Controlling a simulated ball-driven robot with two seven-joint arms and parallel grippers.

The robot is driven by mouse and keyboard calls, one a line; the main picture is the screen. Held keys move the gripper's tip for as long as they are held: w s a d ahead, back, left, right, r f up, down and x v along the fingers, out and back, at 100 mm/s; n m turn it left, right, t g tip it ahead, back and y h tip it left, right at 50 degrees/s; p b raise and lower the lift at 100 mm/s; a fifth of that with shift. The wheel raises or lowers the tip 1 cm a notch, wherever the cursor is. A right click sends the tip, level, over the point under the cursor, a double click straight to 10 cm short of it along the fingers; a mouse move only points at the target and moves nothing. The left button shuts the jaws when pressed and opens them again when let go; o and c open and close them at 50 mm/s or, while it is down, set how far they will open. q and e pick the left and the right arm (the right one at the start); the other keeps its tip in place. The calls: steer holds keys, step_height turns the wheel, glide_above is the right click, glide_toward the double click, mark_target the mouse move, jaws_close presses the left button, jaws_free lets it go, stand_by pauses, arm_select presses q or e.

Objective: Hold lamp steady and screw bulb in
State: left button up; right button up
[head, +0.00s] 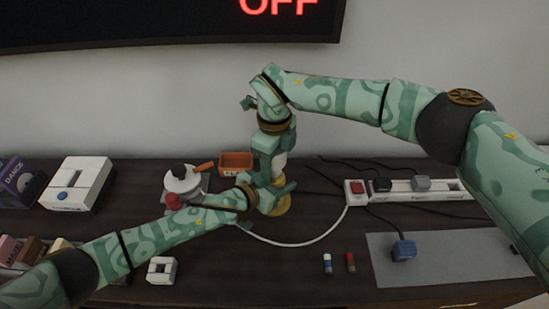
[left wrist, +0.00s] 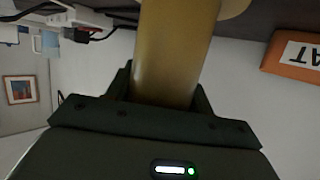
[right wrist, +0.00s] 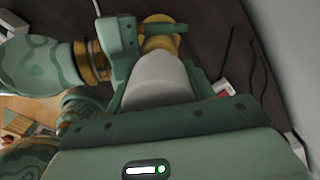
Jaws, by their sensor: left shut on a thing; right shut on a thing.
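The gold lamp (head: 283,205) stands upright on the dark tabletop. Its thick stem (left wrist: 175,50) fills the middle of the left wrist view. My left gripper (head: 272,196) is shut on the stem from the left. The white bulb (head: 280,160) is above the lamp, and it shows large in the right wrist view (right wrist: 158,78). My right gripper (head: 270,150) is shut on the bulb from above. In the right wrist view the bulb lines up with the gold lamp top (right wrist: 160,40). The contact between bulb and socket is hidden, so I cannot tell how deep it sits.
A white power strip (head: 420,188) with a red switch and plugs lies to the right, its white cable looping in front of the lamp. An orange box (head: 236,162) and white kettle-like item (head: 183,180) stand left. A wall screen (head: 170,22) reads OFF.

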steer(key=shift+s+f, duration=0.3)
steer(key=shift+f, duration=0.4)
stand_by(0.6)
steer(key=o, duration=0.7)
steer(key=shift+c, duration=0.2)
steer(key=shift+a, duration=0.1)
steer(key=shift+r, duration=2.2)
steer(key=shift+w, duration=0.1)
steer(key=c, duration=0.5)
steer(key=shift+o, duration=0.2)
steer(key=shift+r, duration=0.1)
